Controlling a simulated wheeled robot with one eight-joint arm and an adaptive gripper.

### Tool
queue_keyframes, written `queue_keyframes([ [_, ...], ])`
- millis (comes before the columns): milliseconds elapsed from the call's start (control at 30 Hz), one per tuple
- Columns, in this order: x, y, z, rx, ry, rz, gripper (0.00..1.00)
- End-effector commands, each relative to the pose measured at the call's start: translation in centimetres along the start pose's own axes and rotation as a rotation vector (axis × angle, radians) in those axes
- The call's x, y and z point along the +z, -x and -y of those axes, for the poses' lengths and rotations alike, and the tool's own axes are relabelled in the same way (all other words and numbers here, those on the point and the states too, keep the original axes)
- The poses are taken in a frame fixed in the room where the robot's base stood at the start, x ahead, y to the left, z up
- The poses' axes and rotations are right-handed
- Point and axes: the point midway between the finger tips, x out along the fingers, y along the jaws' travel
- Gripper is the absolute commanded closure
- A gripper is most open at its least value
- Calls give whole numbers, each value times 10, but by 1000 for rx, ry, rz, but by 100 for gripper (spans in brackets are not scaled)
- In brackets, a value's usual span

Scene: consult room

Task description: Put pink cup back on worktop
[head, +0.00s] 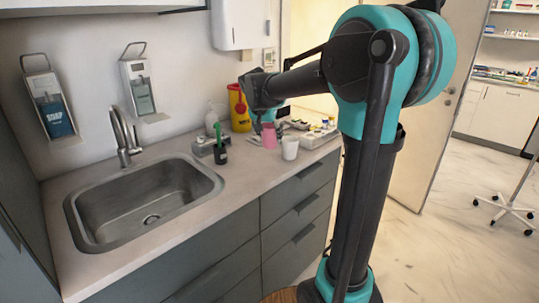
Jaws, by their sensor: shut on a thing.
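The pink cup (269,136) is near the far right part of the worktop (199,216). My gripper (268,125) comes down over it from above and is shut on it. The gripper's fingertips are small and partly hidden here. I cannot tell whether the cup's base touches the worktop or is just above it. A white cup (290,148) stands on the worktop close to the right of the pink cup.
A black pot with a green item (220,152), a clear bottle (211,120) and a yellow container (239,108) stand nearby. A tray of small items (318,135) is to the right. The steel sink (140,203) lies at the left; bare worktop lies between.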

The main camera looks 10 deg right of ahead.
Motion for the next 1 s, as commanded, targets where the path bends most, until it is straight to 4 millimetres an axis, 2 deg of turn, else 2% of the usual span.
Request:
queue_keyframes([
  [133,14,-24,0,0,0,0,80],
  [367,22,-40,0,0,0,0,80],
  [600,37,-65,0,0,0,0,80],
  [1000,40,-71,0,0,0,0,80],
])
